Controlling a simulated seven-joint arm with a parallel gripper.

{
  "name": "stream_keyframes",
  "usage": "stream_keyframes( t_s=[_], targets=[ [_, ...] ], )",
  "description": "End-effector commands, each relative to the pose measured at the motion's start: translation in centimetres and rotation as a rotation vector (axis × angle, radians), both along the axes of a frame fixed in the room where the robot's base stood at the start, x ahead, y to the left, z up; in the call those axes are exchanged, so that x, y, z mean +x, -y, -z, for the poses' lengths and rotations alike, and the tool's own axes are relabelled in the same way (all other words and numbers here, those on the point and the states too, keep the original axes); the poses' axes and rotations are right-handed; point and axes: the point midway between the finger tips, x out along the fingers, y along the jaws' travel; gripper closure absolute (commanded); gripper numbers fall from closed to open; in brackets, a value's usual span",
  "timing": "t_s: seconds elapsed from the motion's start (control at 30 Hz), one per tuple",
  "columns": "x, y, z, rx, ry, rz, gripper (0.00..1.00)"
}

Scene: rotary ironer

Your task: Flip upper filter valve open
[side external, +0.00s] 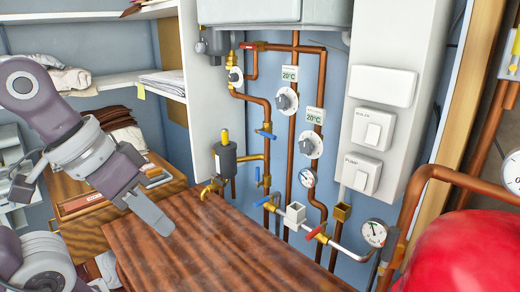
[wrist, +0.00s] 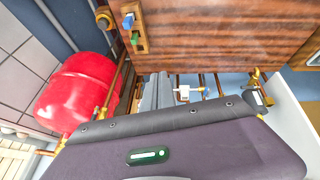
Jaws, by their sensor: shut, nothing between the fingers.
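In the side external view, a dark cylindrical filter (side external: 226,158) with a brass top stands beside the copper pipes behind the wooden tabletop. Near it are a blue valve handle on the upper pipe (side external: 265,134), a blue handle lower down (side external: 258,176) and another blue handle below that (side external: 262,201). I cannot tell for certain which is the upper filter valve, or its exact setting. My gripper (side external: 153,213) is shut and empty, over the left part of the tabletop, apart from the filter and the handles. In the wrist view my gripper (wrist: 158,92) points toward the pipework.
The wooden tabletop (side external: 215,250) lies in front of the pipes. Red valve handles (side external: 316,231) (side external: 248,46), dials and gauges (side external: 374,232) crowd the pipework. A white switch panel (side external: 385,125) is at right. A red tank (side external: 465,255) fills the lower right corner.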

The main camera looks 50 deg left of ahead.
Motion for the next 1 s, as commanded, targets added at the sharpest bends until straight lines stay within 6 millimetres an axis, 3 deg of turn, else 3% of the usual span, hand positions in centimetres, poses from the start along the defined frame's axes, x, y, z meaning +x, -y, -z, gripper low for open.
stream_keyframes(
  t_s=[0.13,0.23,0.37,0.4,0.5,0.6,0.73,0.83,1.0],
  targets=[
    [7.6,3.8,-3.0,-0.458,-0.111,-0.318,1.0],
    [15.1,3.7,-5.1,-0.796,-0.178,-0.616,1.0],
    [25.3,-1.2,-5.5,-1.2,-0.229,-1.053,1.0],
    [28.0,-3.5,-4.9,-1.311,-0.235,-1.188,1.0],
    [33.3,-10.0,-2.3,-1.556,-0.228,-1.509,1.0],
    [36.2,-16.3,1.2,-1.75,-0.194,-1.786,1.0],
    [37.5,-22.1,5.2,-1.917,-0.136,-2.034,1.0],
    [37.6,-24.6,7.0,-1.986,-0.103,-2.138,1.0],
    [37.5,-25.7,7.7,-2.02,-0.084,-2.181,1.0]
  ],
)
